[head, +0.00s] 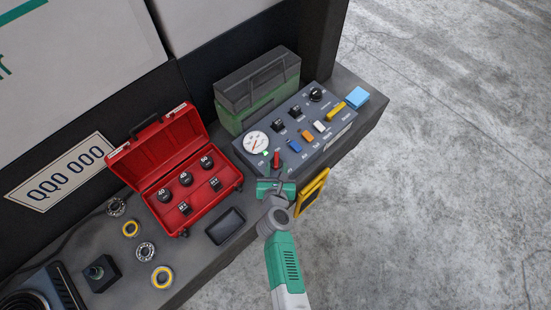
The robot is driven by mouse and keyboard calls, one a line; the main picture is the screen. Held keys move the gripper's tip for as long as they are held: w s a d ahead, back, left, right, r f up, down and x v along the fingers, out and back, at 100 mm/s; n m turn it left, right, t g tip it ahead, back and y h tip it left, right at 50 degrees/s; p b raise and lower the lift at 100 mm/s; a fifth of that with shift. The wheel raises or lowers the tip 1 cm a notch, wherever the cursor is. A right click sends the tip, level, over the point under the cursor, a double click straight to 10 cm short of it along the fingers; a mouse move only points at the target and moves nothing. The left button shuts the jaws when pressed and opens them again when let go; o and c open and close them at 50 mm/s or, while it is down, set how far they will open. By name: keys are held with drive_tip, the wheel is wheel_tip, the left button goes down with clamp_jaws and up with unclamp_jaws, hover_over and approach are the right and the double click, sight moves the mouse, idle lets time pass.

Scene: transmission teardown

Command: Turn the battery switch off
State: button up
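A dark control panel (270,150) lies on the bench, with a round white gauge (257,143) at its left end. A red switch handle (277,159) stands up near the gauge, at the panel's front edge. The panel's labels are too small to read, so I cannot confirm which control is the battery switch. My gripper (279,176) is just in front of the red handle, with its fingers pointing at it. The fingers are small and partly overlapped, so I cannot tell their opening or whether they touch the handle.
The panel also bears blue, orange, white and yellow switches and a black knob (316,94). A red toolbox (161,158) stands open to the left, beside a dark tray (225,226). A green case (257,90) stands behind. A yellow frame (312,192) hangs at the bench's front edge.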

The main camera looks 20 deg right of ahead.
sight(276, 159)
drive_tip(key=b+x, duration=0.2)
drive_tip(key=x, duration=0.2)
drive_tip(key=shift+w+f, duration=0.15)
drive_tip(key=shift+w+d, duration=0.15)
drive_tip(key=shift+w, duration=0.15)
clamp_jaws()
